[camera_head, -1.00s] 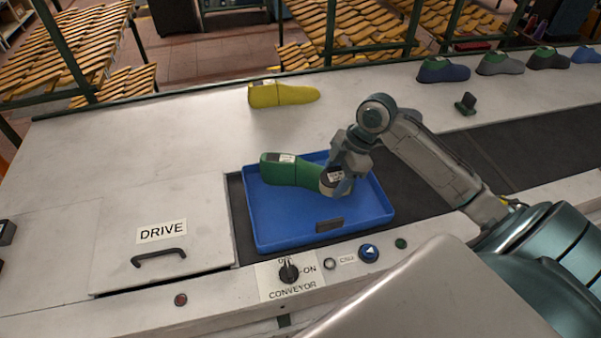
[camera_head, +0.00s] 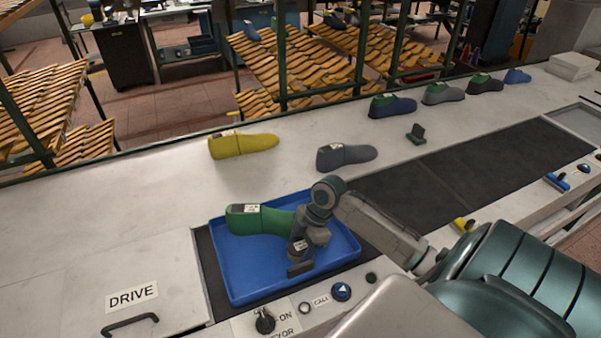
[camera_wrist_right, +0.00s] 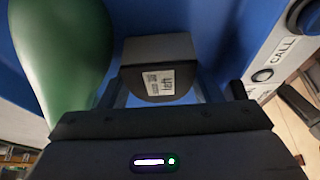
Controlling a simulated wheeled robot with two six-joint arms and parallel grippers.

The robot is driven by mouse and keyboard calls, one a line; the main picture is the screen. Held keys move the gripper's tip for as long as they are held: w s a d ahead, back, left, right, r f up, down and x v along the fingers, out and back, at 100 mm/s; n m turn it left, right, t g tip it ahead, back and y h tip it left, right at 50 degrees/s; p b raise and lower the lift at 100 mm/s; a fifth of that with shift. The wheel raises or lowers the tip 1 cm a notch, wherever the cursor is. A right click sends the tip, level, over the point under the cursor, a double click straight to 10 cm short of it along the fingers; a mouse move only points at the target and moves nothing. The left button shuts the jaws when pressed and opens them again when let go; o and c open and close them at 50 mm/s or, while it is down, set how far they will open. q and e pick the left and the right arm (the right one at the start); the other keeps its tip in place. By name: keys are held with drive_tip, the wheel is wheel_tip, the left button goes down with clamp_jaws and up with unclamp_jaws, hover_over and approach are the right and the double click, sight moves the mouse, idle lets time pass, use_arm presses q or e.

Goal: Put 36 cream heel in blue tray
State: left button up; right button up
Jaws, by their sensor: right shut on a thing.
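My right gripper (camera_head: 301,250) is low over the front part of the blue tray (camera_head: 240,285). In the right wrist view its fingers (camera_wrist_right: 165,90) are shut on a dark grey block-like piece (camera_wrist_right: 158,50) with a white label, whose print I cannot read for sure. The piece looks grey, not cream. A green shoe last (camera_head: 265,220) with a label lies in the tray, left of the gripper; it also shows in the right wrist view (camera_wrist_right: 65,50). I cannot tell whether the held piece touches the tray floor. I see no clearly cream heel. My left gripper is out of view.
A yellow last (camera_head: 245,145) and a grey last (camera_head: 346,156) lie behind the tray. The conveyor belt (camera_head: 460,180) is clear right of the tray. A conveyor switch (camera_head: 265,320) is in front.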

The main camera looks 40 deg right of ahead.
drive_tip(key=shift+f, duration=0.15)
drive_tip(key=o, duration=1)
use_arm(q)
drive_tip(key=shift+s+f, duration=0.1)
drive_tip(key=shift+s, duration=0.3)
use_arm(e)
drive_tip(key=shift+r, duration=0.3)
drive_tip(key=shift+d+r, duration=0.15)
drive_tip(key=shift+d, duration=0.05)
use_arm(q)
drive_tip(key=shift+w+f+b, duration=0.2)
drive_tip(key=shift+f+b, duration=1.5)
drive_tip(key=shift+b, duration=0.05)
use_arm(e)
drive_tip(key=shift+v, duration=5.7)
